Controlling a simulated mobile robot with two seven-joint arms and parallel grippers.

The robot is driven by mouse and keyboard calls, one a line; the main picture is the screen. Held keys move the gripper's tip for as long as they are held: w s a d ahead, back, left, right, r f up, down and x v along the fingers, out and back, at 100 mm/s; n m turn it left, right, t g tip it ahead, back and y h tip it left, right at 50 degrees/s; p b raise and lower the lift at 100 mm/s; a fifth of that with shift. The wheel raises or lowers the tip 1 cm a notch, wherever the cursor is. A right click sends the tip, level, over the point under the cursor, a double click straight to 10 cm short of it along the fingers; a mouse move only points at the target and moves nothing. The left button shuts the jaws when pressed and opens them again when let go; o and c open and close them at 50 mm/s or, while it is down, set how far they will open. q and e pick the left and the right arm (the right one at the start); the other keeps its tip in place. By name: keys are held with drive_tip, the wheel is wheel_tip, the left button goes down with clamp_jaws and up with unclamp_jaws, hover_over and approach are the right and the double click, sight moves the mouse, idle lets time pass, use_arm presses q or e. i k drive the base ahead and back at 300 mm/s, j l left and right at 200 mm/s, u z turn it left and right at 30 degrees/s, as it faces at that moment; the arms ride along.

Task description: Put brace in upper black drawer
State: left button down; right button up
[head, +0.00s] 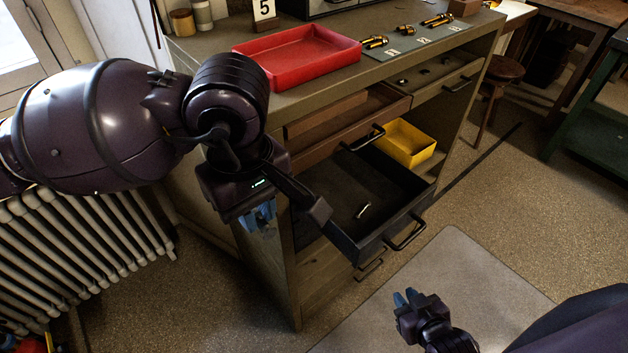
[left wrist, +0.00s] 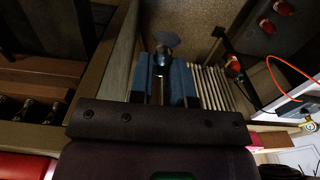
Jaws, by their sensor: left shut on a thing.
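My left gripper (head: 260,218) is shut and points down beside the cabinet's left front corner, left of the open black drawer (head: 338,238). In the left wrist view a grey metal piece with a round, flat end, seemingly the brace (left wrist: 161,62), is between its blue fingers (left wrist: 163,85). The head view hardly shows this piece. The black drawer is pulled out below an open brown drawer (head: 345,128). A small silvery piece (head: 363,211) lies on its floor. My right gripper (head: 405,297) is low at the front, its blue fingertips apart and empty.
A red tray (head: 300,75) and a grey mat (head: 392,52) with brass parts are on the cabinet top. A yellow bin (head: 405,150) sits in the cabinet, right of the drawers. A radiator (head: 90,250) stands at left. The floor before the drawer is clear.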

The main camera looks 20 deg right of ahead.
sight(391, 207)
drive_tip(key=l+u, duration=0.5)
drive_tip(key=l, duration=0.2)
drive_tip(key=l+u, duration=0.3)
drive_tip(key=l, duration=1.4)
